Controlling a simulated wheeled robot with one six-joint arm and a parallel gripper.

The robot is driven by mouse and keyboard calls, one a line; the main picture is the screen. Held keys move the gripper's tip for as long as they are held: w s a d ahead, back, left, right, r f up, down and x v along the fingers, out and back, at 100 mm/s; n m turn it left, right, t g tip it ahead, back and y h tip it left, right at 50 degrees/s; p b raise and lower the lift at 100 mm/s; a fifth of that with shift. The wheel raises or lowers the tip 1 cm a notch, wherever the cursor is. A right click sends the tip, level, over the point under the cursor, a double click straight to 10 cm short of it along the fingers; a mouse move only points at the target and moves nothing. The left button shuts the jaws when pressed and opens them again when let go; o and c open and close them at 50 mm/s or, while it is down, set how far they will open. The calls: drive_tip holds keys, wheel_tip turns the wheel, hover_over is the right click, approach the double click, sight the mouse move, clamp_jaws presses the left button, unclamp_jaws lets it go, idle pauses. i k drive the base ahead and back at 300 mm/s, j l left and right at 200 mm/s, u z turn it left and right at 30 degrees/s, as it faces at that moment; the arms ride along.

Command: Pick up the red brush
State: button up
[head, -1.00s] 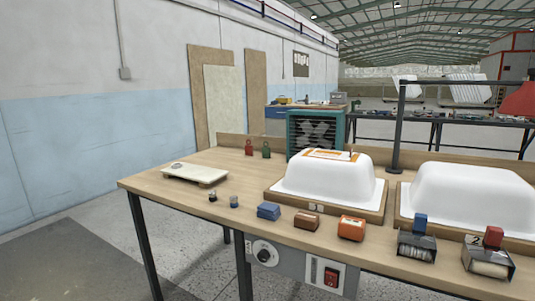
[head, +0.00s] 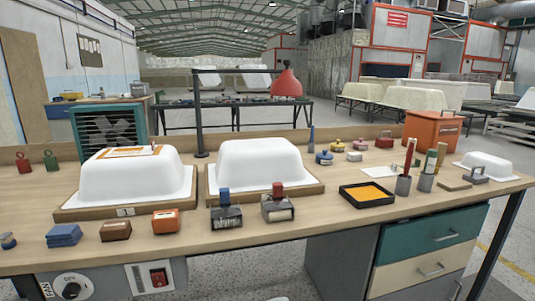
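A thin red handle (head: 410,153), which looks like the red brush, stands upright in a grey cup (head: 403,185) on the right part of the workbench. Its lower end is hidden inside the cup. A second grey cup (head: 426,182) just to its right holds handles in green and light wood (head: 431,161). A red upright handle (head: 278,189) also shows on a dark holder (head: 278,208) near the front middle; I cannot tell what tool it is. My gripper is not in view.
Two white tub shells (head: 135,175) stand on the wooden workbench (head: 250,245). A black tray with orange contents (head: 367,194) lies left of the cups. An orange box (head: 432,131) stands behind them. A small white tub (head: 488,165) is at the right end.

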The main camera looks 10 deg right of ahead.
sight(410, 149)
drive_tip(key=i+l, duration=1.45)
drive_tip(key=k+l+z, duration=0.05)
